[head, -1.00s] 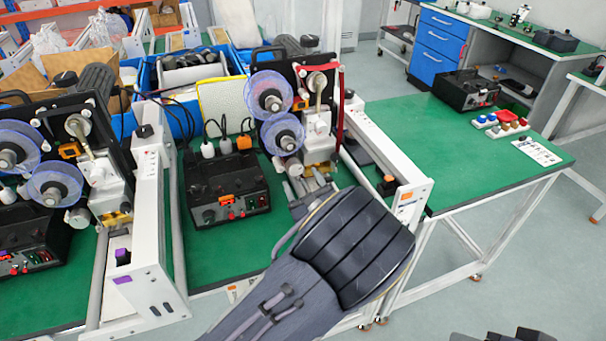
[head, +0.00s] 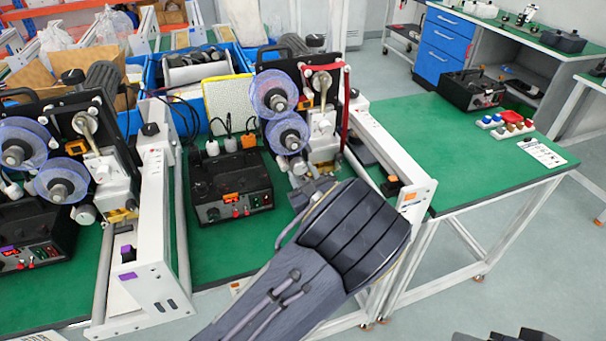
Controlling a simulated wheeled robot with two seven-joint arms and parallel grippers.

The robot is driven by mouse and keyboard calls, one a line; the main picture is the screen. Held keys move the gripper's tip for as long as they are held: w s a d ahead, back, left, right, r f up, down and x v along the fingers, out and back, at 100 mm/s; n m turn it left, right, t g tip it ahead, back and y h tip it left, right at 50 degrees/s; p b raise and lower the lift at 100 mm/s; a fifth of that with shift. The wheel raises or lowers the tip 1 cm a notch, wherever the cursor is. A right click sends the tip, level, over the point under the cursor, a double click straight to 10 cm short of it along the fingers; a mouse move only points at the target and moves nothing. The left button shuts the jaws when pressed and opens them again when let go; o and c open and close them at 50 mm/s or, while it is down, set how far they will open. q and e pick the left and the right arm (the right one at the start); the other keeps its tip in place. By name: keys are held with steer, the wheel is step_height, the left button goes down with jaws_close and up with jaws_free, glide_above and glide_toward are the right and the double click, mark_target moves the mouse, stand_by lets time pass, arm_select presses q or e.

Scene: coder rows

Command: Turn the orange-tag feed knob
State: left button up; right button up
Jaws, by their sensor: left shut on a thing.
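The coder with the orange tag (head: 411,196) on its white side rail stands in the middle. Its pale feed knob (head: 298,168) shows only in part, low on the front of the coder below the two blue-purple film reels (head: 285,132). My left gripper (head: 308,186) reaches in from below and is shut at this knob. Its fingers look turned and are partly hidden by my own dark wrist, so the contact is hard to see. My right gripper does not show clearly; only a dark part of mine is at the bottom right edge.
A black control box (head: 230,187) stands left of my gripper. Another coder with a purple tag (head: 128,276) stands at the left. The green table (head: 450,150) is clear to the right, with coloured buttons (head: 507,122) and a black box (head: 470,90) farther back.

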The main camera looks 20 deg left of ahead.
arm_select(q)
steer(key=m+p, duration=0.2)
steer(key=shift+r+m, duration=0.15)
steer(key=shift+m, duration=0.25)
steer(key=m+p, duration=0.2)
steer(key=m, duration=0.1)
steer(key=shift+m+p, duration=0.3)
steer(key=m+p, duration=0.2)
steer(key=m, duration=0.2)
steer(key=shift+a+p, duration=0.1)
steer(key=shift+p, duration=0.2)
steer(key=shift+s+m+p, duration=0.1)
steer(key=shift+m+p, duration=0.4)
steer(key=shift+m, duration=0.4)
steer(key=o, duration=1)
steer(key=shift+c, duration=0.2)
